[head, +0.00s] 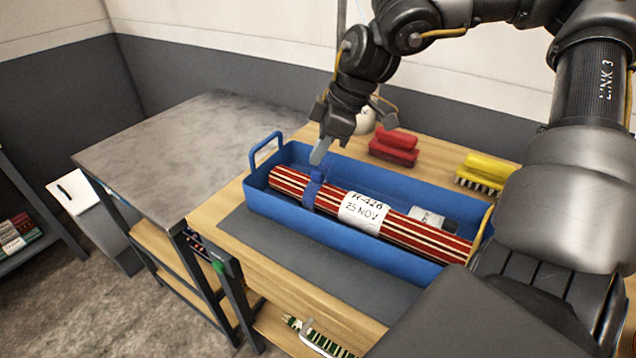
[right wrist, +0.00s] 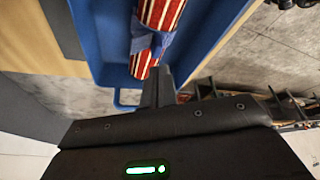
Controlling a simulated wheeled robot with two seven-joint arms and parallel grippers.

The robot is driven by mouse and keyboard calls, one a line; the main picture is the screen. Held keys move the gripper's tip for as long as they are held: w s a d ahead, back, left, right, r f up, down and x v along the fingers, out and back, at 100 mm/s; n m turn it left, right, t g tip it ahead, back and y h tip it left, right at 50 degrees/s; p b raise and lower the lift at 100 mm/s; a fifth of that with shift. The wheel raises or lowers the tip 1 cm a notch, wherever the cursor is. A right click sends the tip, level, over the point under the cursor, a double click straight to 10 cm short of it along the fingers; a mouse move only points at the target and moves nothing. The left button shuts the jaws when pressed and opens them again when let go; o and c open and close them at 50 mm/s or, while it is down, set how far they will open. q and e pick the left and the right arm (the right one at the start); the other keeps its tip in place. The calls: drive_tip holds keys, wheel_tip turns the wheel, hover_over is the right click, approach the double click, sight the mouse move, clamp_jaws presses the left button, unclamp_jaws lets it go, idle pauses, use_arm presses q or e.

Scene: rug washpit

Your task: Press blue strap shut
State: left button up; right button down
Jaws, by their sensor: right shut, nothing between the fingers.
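The strap also shows in the right wrist view (right wrist: 150,42). My right gripper (head: 320,158) is shut and empty, pointing down at the strap's upper end. In the right wrist view its fingertips (right wrist: 158,75) are close to the strap; I cannot tell whether they touch it. My left gripper is not in view.
A bare grey table (head: 190,150) stands to the left.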

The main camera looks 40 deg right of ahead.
wheel_tip(320, 180, up, 6)
drive_tip(key=p, duration=0.3)
drive_tip(key=shift+p, duration=0.4)
idle(0.3)
